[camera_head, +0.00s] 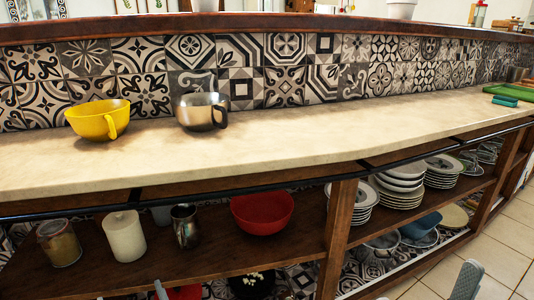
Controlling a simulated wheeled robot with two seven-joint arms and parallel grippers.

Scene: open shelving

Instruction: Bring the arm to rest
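Part of my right gripper (466,280), a grey finger, rises from the bottom edge at the right, in front of the tiled floor. A small grey tip (160,290), which looks like part of my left gripper, shows at the bottom edge at the left, in front of the lower shelf. Most of both grippers and both arms lies below the picture. I see nothing held, but the space between the fingers is out of view, so whether either is open or shut is unclear.
A yellow cup (98,120) and a metallic mug (202,111) stand on the pale counter (300,143). Below, the wooden shelf holds a jar (59,243), a white cylinder (125,236), a metal cup (186,226), a red bowl (262,212) and stacked plates (400,190). Floor is open at right.

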